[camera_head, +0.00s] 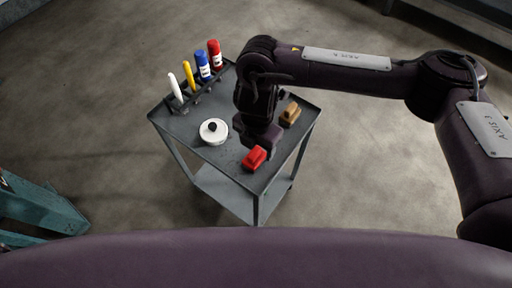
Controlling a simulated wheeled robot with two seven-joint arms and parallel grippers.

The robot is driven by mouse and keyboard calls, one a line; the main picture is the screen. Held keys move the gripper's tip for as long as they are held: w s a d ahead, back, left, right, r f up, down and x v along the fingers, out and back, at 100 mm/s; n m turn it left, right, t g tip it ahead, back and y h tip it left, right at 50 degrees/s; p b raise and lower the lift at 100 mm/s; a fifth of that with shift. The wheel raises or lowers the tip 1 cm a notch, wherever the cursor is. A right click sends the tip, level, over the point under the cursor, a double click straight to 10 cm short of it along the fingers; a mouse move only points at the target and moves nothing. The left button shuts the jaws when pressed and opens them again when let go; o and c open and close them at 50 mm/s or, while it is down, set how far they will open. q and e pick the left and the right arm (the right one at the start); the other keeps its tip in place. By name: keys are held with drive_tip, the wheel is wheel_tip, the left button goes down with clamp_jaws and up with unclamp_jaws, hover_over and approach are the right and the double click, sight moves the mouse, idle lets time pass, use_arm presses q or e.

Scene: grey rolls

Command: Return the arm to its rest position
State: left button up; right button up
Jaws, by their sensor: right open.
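My right arm reaches in from the right side of the head view. Its gripper (258,138) hangs over the grey cart (178,124), pointing down, between a red block-like item (254,158) and a tan-brown one (290,114). The gripper is open. Its fingertips are small and partly hidden by the wrist, and I cannot tell whether they touch the red item. I see nothing held in it. My left gripper is not in view.
On the cart, a rack holds a white item (175,88), a yellow one (188,76), a blue bottle (203,66) and a red bottle (215,54). A white round pot-like item (213,131) lies left of the gripper. A teal structure (40,208) stands at left. Open floor surrounds the cart.

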drive_tip(key=shift+r, duration=0.3)
